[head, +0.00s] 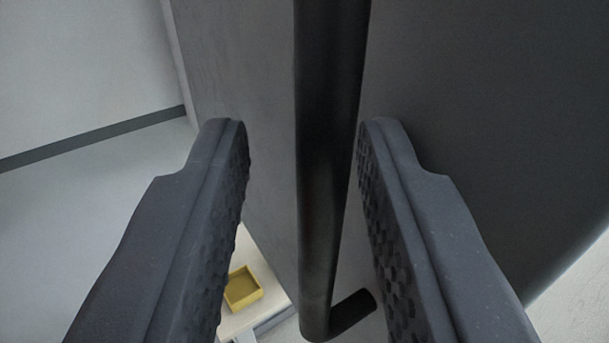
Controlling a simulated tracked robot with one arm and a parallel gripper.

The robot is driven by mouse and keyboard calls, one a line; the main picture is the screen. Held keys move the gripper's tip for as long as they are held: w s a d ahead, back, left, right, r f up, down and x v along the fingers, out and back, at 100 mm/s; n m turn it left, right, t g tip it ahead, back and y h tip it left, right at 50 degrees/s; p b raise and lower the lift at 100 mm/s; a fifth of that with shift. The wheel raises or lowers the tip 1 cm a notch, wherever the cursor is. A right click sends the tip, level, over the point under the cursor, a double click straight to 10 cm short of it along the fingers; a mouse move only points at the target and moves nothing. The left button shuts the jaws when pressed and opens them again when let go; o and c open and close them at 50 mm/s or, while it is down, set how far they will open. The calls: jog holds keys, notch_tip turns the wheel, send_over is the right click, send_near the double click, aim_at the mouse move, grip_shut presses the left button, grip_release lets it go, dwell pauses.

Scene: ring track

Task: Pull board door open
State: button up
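The board door (246,60) is a dark grey panel that fills the middle and right of the head view. A black bar handle (325,180) runs up and down in front of it, with its lower end bent back toward the panel. My gripper (303,135) is open, with one ridged finger on each side of the handle. There is a wide gap to the left finger and a small one, or none, to the right finger. I cannot tell whether the right finger touches the handle.
A yellow open box (242,289) sits on a pale surface (238,320) low in the view, behind the left finger. A light wall (80,70) with a dark stripe (95,138) is at the left. A pale area (575,300) shows at the lower right.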

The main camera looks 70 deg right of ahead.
aim_at(368, 59)
jog(key=shift+a+r, duration=0.1)
dwell(0.3)
jog(key=shift+r, duration=0.15)
notch_tip(368, 59, up, 3)
jog(key=shift+f+b, duration=0.15)
jog(key=shift+b, duration=0.45)
jog(key=shift+s+b, duration=0.2)
jog(key=shift+b, duration=0.6)
jog(key=b, duration=0.2)
jog(key=shift+s+d+b, duration=0.25)
jog(key=shift+s+b, duration=0.05)
jog(key=b, duration=0.2)
jog(key=shift+s+d+b, duration=0.1)
jog(key=shift+s+b, duration=0.25)
